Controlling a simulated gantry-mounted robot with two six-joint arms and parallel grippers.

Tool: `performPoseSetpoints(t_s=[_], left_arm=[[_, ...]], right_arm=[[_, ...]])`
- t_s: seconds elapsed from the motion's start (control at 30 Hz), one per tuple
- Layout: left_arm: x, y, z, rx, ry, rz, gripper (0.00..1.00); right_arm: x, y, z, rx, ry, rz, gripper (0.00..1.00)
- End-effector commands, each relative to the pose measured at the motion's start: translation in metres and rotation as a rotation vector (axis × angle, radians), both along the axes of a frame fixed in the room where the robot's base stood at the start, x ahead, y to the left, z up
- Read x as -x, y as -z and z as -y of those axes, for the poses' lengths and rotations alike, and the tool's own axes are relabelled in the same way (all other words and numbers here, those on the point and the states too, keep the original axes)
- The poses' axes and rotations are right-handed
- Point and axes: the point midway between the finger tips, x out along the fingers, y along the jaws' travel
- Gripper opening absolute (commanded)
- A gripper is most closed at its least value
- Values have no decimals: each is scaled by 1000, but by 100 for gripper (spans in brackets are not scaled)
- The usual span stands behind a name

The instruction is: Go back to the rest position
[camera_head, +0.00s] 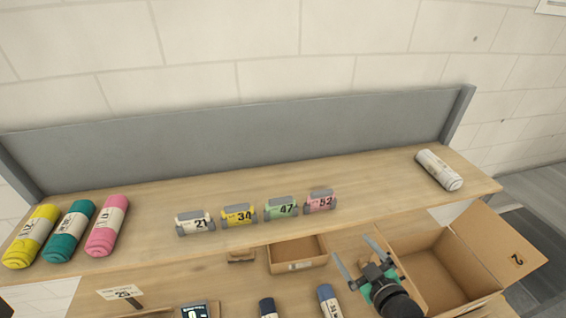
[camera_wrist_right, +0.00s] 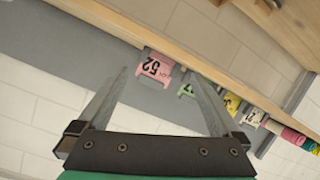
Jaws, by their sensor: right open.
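My right gripper (camera_head: 361,262) is in the lower right of the head view, in front of the shelf and beside the open cardboard box. Its two fingers are spread wide with nothing between them. In the right wrist view the open fingers (camera_wrist_right: 160,95) frame a grey panel and the pink tag marked 52 (camera_wrist_right: 155,68), which lies beyond them. My left gripper does not show clearly in the head view.
A wooden shelf (camera_head: 290,180) holds rolled yellow (camera_head: 32,236), teal (camera_head: 69,231) and pink (camera_head: 107,226) towels, several numbered tags (camera_head: 238,216) and a white roll (camera_head: 439,169). Below are a small open box (camera_head: 298,267) and a large cardboard box (camera_head: 495,245).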

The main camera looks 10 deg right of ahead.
Motion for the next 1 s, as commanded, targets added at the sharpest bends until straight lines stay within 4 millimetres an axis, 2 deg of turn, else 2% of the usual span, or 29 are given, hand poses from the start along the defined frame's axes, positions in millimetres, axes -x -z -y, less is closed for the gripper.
performPoseSetpoints(t_s=[0.03, 0.07, 0.1, 0.17, 0.2, 0.27, 0.3, 0.37, 0.4, 0.5, 0.53, 0.6, 0.7, 0.9, 1.0], left_arm=[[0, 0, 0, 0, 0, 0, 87], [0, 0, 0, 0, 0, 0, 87], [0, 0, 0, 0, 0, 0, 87], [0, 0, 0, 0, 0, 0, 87], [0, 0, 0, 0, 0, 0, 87], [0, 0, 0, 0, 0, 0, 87], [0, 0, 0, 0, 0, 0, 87], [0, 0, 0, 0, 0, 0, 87], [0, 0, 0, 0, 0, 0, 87], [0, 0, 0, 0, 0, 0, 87], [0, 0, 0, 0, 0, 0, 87], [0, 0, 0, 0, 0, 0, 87], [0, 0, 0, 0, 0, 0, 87], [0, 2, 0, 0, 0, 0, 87], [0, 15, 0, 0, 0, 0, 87]], right_arm=[[-14, -45, -11, 8, -17, 90, 100], [-19, -71, -17, 9, -24, 142, 100], [-25, -105, -24, 8, -33, 211, 100], [-28, -157, -37, 2, -48, 317, 100], [-27, -192, -46, -6, -58, 389, 100], [-21, -244, -58, -24, -71, 498, 100], [-14, -279, -66, -40, -81, 573, 100], [2, -329, -77, -70, -95, 686, 100], [16, -361, -82, -95, -103, 762, 100], [58, -430, -90, -169, -123, 941, 100], [71, -447, -91, -193, -129, 989, 100], [100, -475, -87, -250, -134, 1085, 100], [130, -490, -79, -368, -141, 1163, 100], [128, -488, -78, -455, -158, 1151, 100], [127, -474, -78, -453, -157, 1150, 100]])
